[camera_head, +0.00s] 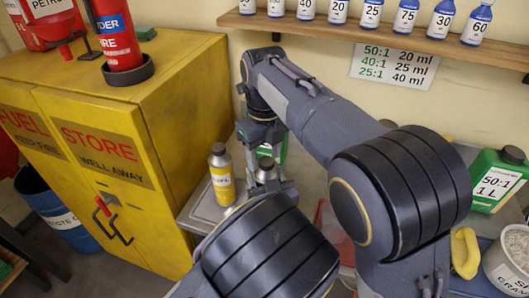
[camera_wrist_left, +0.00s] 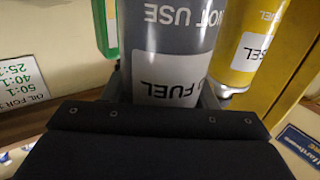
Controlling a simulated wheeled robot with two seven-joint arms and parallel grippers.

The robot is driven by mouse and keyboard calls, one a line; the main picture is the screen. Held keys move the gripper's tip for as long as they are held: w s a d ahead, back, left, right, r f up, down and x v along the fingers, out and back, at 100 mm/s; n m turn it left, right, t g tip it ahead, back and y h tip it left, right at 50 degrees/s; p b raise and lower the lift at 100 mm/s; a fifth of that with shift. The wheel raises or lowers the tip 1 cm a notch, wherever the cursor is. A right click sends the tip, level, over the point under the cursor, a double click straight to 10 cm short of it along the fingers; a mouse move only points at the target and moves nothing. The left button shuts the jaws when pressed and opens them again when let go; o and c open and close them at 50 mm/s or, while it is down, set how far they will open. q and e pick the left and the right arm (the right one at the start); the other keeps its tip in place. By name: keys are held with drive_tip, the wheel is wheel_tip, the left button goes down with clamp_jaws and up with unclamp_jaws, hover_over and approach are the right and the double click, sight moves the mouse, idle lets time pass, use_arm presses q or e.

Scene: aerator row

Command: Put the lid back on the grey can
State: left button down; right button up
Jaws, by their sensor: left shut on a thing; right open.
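The grey can (camera_wrist_left: 175,50), with white label print, fills the middle of the left wrist view. My left gripper (camera_wrist_left: 165,98) is shut on it, with a finger at each side. In the head view the can (camera_head: 265,178) stands on the grey bench, mostly hidden by my arms. Its dark top (camera_head: 266,162) shows under my right gripper (camera_head: 262,138), which points down, open, just above it. I cannot tell whether that top is the lid or the can's neck. No separate lid can be made out.
A yellow can (camera_head: 222,178) with a grey cap stands close left of the grey can. A yellow cabinet (camera_head: 165,110) rises left of the bench. A shelf (camera_head: 400,38) with several bottles runs above. A green jug (camera_head: 497,178) and a white tub (camera_head: 512,262) stand at right.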

drive_tip(key=shift+r, duration=2.25)
drive_tip(key=shift+c, duration=0.2)
